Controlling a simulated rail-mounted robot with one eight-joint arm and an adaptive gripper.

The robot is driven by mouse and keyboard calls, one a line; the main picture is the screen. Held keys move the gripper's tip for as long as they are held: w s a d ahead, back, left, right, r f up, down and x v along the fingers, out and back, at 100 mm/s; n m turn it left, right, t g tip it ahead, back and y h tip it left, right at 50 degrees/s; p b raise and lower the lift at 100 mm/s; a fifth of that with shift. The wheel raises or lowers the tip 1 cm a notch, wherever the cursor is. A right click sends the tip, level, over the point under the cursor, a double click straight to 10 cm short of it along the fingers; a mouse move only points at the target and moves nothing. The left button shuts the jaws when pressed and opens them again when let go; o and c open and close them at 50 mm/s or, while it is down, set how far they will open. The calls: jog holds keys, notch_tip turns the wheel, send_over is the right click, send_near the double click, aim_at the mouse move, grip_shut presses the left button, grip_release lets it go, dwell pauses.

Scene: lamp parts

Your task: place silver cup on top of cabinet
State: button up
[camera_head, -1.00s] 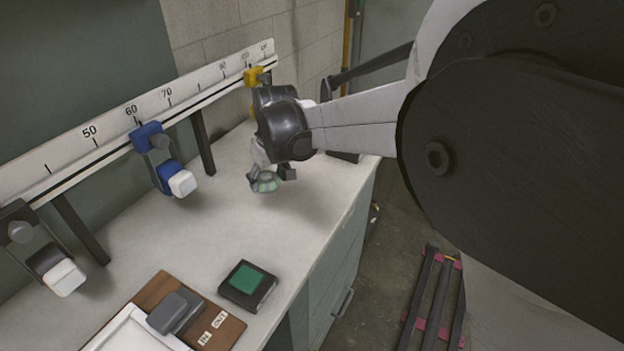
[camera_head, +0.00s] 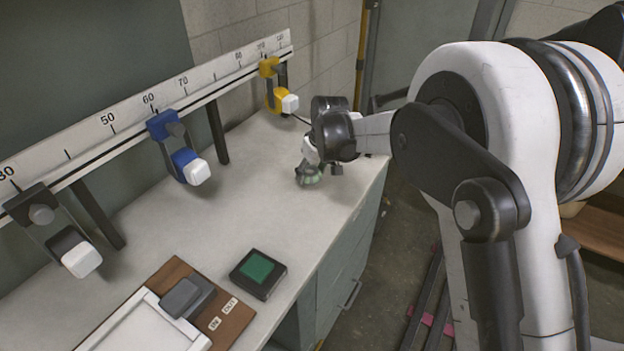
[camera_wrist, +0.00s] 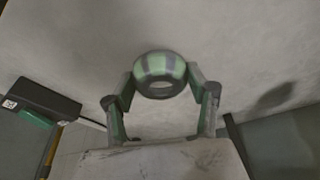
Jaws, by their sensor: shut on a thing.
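The silver cup (camera_wrist: 161,68) shows in the wrist view as a small round shiny body with greenish reflections and dark bands. My gripper (camera_wrist: 161,82) is shut on it, one finger at each side. In the head view my gripper (camera_head: 320,170) points down over the far right part of the pale top of the cabinet (camera_head: 255,205), near its right edge. The cup (camera_head: 307,176) is partly hidden there by my gripper. In the wrist view a dark shadow lies apart from the cup on the pale surface. I cannot tell the exact height of the cup above the top.
A rail with a number scale (camera_head: 110,118) runs along the wall side, carrying blue (camera_head: 170,130), yellow (camera_head: 275,85) and black (camera_head: 40,215) lamp holders. A black box with a green pad (camera_head: 258,273) and a brown board (camera_head: 235,318) lie nearer. The middle top is clear.

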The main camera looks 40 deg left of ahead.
aim_at(309, 186)
jog(key=shift+f, duration=1.6)
jog(key=shift+f, duration=0.15)
jog(key=o, duration=1.1)
jog(key=shift+o, duration=0.2)
jog(key=v, duration=1.2)
jog(key=shift+r, duration=0.2)
